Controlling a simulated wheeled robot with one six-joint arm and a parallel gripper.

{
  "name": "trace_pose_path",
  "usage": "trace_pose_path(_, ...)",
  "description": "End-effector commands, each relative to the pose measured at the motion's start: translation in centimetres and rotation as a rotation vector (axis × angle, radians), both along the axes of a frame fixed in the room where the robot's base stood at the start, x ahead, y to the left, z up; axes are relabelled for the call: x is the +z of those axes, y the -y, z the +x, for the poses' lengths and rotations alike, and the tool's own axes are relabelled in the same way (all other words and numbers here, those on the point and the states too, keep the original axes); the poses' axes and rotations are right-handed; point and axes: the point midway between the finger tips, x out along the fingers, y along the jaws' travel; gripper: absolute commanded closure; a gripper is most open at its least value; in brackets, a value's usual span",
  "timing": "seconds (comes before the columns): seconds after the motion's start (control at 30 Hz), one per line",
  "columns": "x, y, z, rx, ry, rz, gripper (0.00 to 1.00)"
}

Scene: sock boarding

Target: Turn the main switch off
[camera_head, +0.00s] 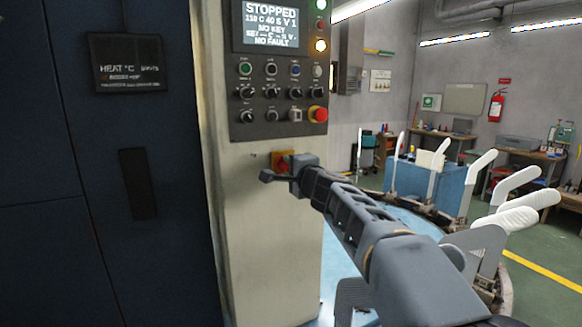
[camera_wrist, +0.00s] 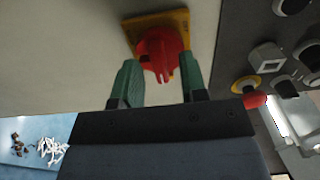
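The main switch is a red rotary knob on a yellow plate. It shows in the head view (camera_head: 280,162) on the pale cabinet front below the control panel, partly covered by my gripper (camera_head: 285,176). In the wrist view the red knob (camera_wrist: 158,48) sits just ahead of my gripper (camera_wrist: 159,72). The two green fingers are apart, one on each side of the knob's lower part, with nothing clamped. I cannot tell whether the fingertips touch the knob. A narrow red tab of the knob points down between them in that view.
The control panel (camera_head: 278,127) above has buttons, rotary knobs and a red emergency stop (camera_head: 318,114). Its display (camera_head: 271,22) reads STOPPED, NO KEY and NO FAULT, and an amber lamp (camera_head: 321,45) glows. White sock boards (camera_head: 515,187) stand on the right.

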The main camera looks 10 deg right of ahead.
Motion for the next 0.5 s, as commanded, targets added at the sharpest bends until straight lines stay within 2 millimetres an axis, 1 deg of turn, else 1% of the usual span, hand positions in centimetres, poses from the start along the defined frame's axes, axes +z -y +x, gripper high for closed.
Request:
trace_pose_path(0.1, 0.03, -0.09, 0.31, 0.001, 0.001, -0.001, 0.61)
trace_pose_path(0.37, 0.01, -0.1, 0.34, 0.001, 0.0, -0.001, 0.61)
trace_pose_path(0.5, 0.01, -0.1, 0.33, 0.0, 0.0, -0.001, 0.74)
